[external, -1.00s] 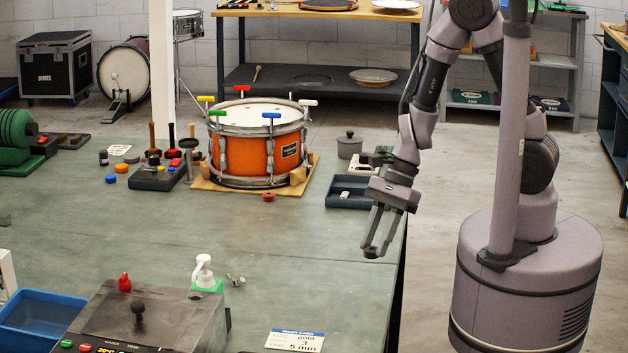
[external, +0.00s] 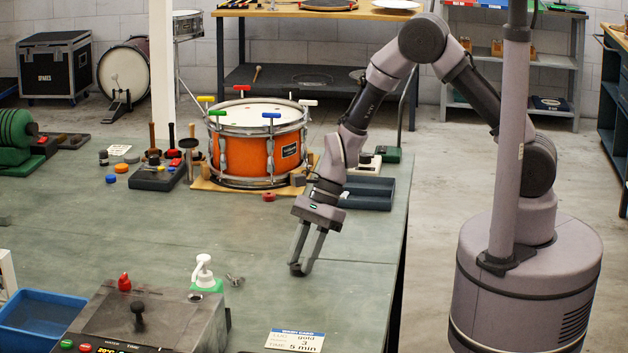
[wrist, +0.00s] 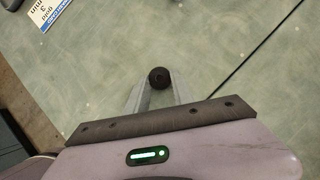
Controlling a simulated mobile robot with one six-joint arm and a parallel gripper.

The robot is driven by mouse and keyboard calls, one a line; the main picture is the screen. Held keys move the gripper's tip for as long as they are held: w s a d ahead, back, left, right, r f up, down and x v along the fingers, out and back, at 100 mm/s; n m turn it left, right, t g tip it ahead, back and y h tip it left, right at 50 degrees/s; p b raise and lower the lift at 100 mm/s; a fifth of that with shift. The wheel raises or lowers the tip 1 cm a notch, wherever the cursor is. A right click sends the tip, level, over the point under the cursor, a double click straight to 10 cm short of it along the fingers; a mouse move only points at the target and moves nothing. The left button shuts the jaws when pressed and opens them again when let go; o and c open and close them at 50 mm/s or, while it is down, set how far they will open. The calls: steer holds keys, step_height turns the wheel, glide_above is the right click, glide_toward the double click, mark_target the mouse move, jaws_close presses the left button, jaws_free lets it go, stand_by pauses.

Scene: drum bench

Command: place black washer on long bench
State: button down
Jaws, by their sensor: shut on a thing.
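My gripper (external: 301,268) is low over the green top of the long bench (external: 250,235), in front of the drum and left of the bench's right edge. In the wrist view, my gripper (wrist: 159,82) is shut on the black washer (wrist: 159,77), a small dark round piece between its fingertips. In the external view the washer is a small dark spot at the fingertips, hard to make out. I cannot tell whether it touches the bench top.
An orange drum (external: 243,155) stands on a wooden board behind. A dark tray (external: 367,193) lies right of it. A washing-time card (external: 295,340), a white-topped bottle (external: 203,272) and a small metal wing nut (external: 235,280) are nearer. The bench around my gripper is clear.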

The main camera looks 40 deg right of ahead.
steer(key=shift+f, duration=0.1)
steer(key=c, duration=1.5)
jaws_free()
steer(key=shift+f, duration=0.1)
steer(key=o, duration=0.4)
steer(key=w+d+r+n+t+p, duration=0.1)
steer(key=d+r+n+p, duration=0.15)
steer(key=d+r, duration=0.55)
steer(key=w+d+r+n+t+p, duration=0.1)
steer(key=d+r+p, duration=0.25)
steer(key=r, duration=0.85)
steer(key=s+d+r+n+t+h, duration=0.15)
steer(key=s+d+r+n, duration=0.25)
steer(key=d+r, duration=0.65)
steer(key=s+d+r+n+t+h, duration=0.2)
steer(key=s+d+n+t, duration=0.2)
steer(key=s+d, duration=0.5)
steer(key=shift+g, duration=0.25)
steer(key=f+b, duration=0.1)
steer(key=b, duration=0.1)
steer(key=w+d+f+b, duration=0.1)
steer(key=f, duration=0.1)
steer(key=w+f+b, duration=0.1)
steer(key=f+b, duration=0.1)
steer(key=shift+d+f+b, duration=0.2)
steer(key=shift+d+b, duration=0.15)
